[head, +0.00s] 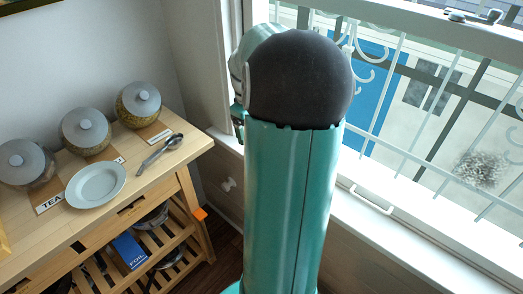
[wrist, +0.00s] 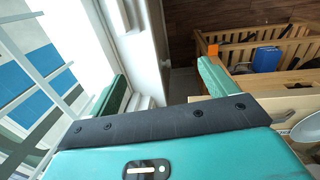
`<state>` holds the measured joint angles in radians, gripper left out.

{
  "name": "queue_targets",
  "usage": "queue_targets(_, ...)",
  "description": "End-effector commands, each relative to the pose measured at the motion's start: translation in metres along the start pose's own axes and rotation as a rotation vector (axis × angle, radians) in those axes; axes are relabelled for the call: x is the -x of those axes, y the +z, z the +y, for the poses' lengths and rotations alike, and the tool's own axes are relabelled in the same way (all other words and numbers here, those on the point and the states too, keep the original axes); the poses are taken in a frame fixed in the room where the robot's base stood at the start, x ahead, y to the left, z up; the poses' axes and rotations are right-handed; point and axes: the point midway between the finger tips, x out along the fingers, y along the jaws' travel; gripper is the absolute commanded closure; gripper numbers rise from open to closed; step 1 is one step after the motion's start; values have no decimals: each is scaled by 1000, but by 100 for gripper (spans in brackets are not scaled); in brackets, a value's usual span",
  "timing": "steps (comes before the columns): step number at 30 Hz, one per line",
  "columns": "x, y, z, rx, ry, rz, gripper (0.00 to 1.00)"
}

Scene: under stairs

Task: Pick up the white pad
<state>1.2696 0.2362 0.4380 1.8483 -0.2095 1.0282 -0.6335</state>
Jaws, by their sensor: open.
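I cannot make out a white pad for certain in either view. My gripper (wrist: 160,86) shows in the wrist view with its two green fingers wide apart and nothing between them. It is above the gap between the window wall and the wooden cart. In the head view my teal arm stands in the middle and hides what is behind it; I cannot make out the fingers there.
A wooden cart (head: 172,163) stands at the left. A barred window (head: 420,130) is at the right.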

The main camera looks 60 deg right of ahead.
Motion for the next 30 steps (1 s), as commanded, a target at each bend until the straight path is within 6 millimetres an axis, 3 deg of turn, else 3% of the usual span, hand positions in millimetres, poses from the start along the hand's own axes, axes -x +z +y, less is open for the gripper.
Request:
queue_targets(1,-14,13,25,-20,-27,-5,15)
queue_targets(3,-30,28,51,-32,-55,-4,15)
queue_targets(6,-45,46,77,-43,-83,1,15)
queue_targets(9,-52,56,90,-47,-96,6,15)
queue_targets(14,-68,60,94,-49,-103,7,15)
queue_targets(24,-130,60,88,-49,-103,6,15)
queue_targets(30,-145,61,87,-50,-101,7,15)
